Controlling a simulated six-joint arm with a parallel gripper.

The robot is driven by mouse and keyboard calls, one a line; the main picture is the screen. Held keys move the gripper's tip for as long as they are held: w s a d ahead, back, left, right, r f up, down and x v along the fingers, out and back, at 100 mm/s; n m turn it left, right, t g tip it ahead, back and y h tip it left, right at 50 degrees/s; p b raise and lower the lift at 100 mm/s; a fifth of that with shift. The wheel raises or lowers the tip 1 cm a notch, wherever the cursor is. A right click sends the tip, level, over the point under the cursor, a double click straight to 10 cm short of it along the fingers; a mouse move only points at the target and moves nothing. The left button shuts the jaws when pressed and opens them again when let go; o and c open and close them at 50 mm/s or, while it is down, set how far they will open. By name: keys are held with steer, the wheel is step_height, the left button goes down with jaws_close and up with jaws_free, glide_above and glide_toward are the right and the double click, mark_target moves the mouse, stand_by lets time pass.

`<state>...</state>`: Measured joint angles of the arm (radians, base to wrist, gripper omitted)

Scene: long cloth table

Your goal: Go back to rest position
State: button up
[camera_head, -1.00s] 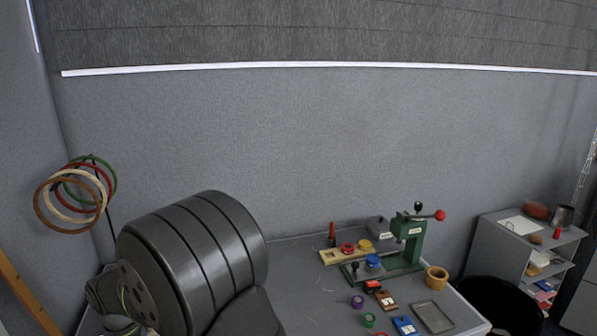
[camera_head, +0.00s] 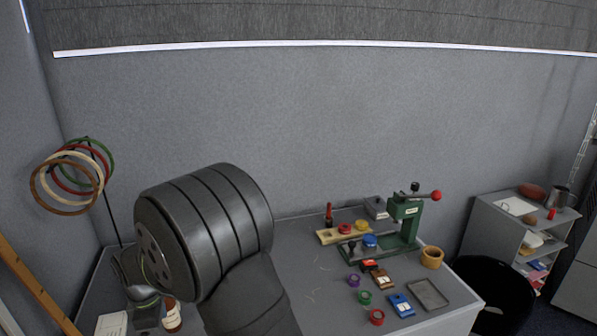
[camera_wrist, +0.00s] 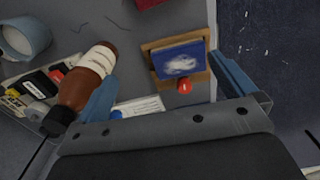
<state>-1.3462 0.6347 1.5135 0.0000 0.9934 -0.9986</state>
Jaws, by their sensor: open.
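My gripper (camera_wrist: 162,74) shows in the wrist view as two blue fingers spread wide apart, with nothing held between them. It is above the table (camera_wrist: 120,30). A wooden holder with a blue picture card (camera_wrist: 180,62) and a red round piece (camera_wrist: 184,87) lies below, between the fingers in the picture. A brown bottle with a white band (camera_wrist: 82,80) is beside the left finger and partly covered by it. In the head view my dark arm fills the left middle, and the gripper is hidden.
A green press (camera_head: 404,225) with a red knob stands on the table's right, near colored rings, small boxes and a grey tray (camera_head: 428,294). A black bin (camera_head: 483,290) and shelf (camera_head: 495,232) are farther right. Rings hang on a stand (camera_head: 113,220) at left. A mug (camera_wrist: 25,38) shows in the wrist view.

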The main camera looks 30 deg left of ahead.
steer(key=w+d, duration=0.3)
steer(key=w, duration=0.5)
steer(key=w+d+r, duration=0.1)
steer(key=w+d, duration=0.3)
steer(key=w, duration=0.5)
steer(key=shift+w+d+r, duration=0.15)
steer(key=shift+d+r, duration=0.05)
steer(key=s+a+r+m, duration=0.5)
steer(key=a+r+m, duration=0.2)
steer(key=m, duration=0.2)
steer(key=s+a+r+m, duration=0.5)
steer(key=a+r+m, duration=0.1)
steer(key=a+m, duration=0.25)
steer(key=f, duration=0.6)
steer(key=d+f, duration=0.1)
steer(key=f, duration=0.2)
steer(key=shift+w+f, duration=0.2)
steer(key=shift+f, duration=0.15)
step_height(320, 180, up, 10)
